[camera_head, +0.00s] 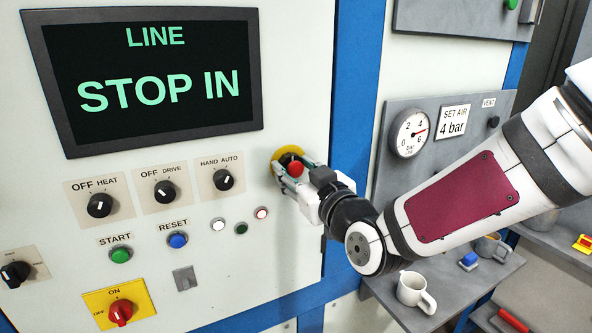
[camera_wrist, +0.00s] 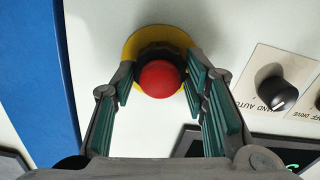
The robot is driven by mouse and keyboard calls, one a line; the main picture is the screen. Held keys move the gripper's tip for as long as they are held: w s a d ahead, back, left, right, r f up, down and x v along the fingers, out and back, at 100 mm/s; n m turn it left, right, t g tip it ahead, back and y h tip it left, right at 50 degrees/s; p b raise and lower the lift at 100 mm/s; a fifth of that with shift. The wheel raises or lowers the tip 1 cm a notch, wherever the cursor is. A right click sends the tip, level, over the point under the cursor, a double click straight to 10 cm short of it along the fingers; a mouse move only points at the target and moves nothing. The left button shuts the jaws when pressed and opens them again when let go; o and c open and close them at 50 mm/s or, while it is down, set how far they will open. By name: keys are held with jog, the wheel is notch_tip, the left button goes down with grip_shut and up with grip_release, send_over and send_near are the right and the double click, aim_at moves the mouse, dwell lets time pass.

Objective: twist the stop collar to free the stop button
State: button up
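The stop button (camera_head: 295,169) is a red round cap on the white panel, with a yellow ring (camera_head: 287,153) behind it. In the wrist view the red stop button (camera_wrist: 160,78) sits in front of a dark collar (camera_wrist: 150,50) on the yellow ring (camera_wrist: 133,45). My gripper (camera_head: 290,178) is at the button. In the wrist view my gripper (camera_wrist: 165,90) has its two green-padded fingers apart, one on each side of the button. A gap shows between the fingers and the red cap. Whether the fingertips touch the dark collar is hard to tell.
A screen (camera_head: 155,80) reads "LINE STOP IN". Black knobs, a green start button (camera_head: 121,255), a blue reset button (camera_head: 177,240) and a red-handled switch (camera_head: 121,312) are on the panel. A blue post (camera_head: 352,90) stands just right of the button. A mug (camera_head: 412,288) stands on a grey shelf.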

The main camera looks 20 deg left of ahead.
jog(key=shift+c, duration=0.6)
jog(key=shift+m, duration=0.3)
jog(key=m, duration=0.3)
jog(key=shift+p, duration=0.3)
jog(key=shift+m+p, duration=0.45)
jog(key=shift+m, duration=1.75)
jog(key=o, duration=1.1)
jog(key=shift+o, duration=0.2)
